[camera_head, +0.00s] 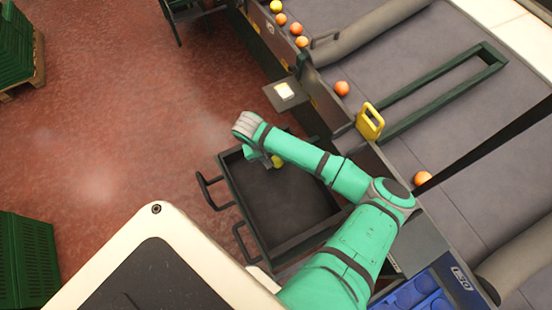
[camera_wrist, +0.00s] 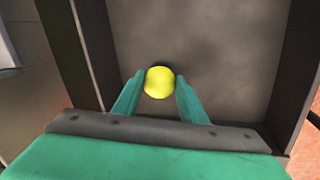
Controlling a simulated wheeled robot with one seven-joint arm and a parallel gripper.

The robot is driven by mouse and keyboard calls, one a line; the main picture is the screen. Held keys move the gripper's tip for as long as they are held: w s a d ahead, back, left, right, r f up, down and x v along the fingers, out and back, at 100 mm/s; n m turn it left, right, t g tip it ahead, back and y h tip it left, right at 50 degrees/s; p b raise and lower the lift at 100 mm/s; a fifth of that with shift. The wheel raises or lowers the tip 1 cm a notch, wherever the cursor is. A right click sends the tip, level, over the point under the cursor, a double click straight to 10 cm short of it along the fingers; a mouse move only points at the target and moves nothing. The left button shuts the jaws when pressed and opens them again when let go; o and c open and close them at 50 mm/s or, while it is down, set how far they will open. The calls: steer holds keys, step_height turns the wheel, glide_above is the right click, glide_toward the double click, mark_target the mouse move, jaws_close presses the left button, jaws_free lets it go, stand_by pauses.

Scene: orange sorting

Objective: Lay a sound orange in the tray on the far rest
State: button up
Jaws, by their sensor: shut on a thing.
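My gripper (camera_wrist: 159,86) has its two green fingers on either side of a yellow round fruit (camera_wrist: 159,79) and is shut on it. In the head view the yellow fruit (camera_head: 277,162) shows at my gripper, partly hidden by my green arm. The fruit is over the far end of a dark open box (camera_head: 225,179) with handles on its left side. The box's dark floor also lies behind the fruit in the wrist view. One orange (camera_head: 342,88) sits beside the belt edge, and another (camera_head: 422,178) lies farther right. A blue tray (camera_head: 408,297) with round hollows shows at the bottom right, partly cut off.
Several orange and yellow fruits (camera_head: 295,28) lie in a channel at the top. A small lit plate (camera_head: 285,91) is beyond my gripper. Green crates (camera_head: 25,260) stand at left; the red floor between is clear.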

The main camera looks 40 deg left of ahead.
steer(key=shift+w+f, duration=0.1)
steer(key=o, duration=1.7)
steer(key=shift+r, duration=4)
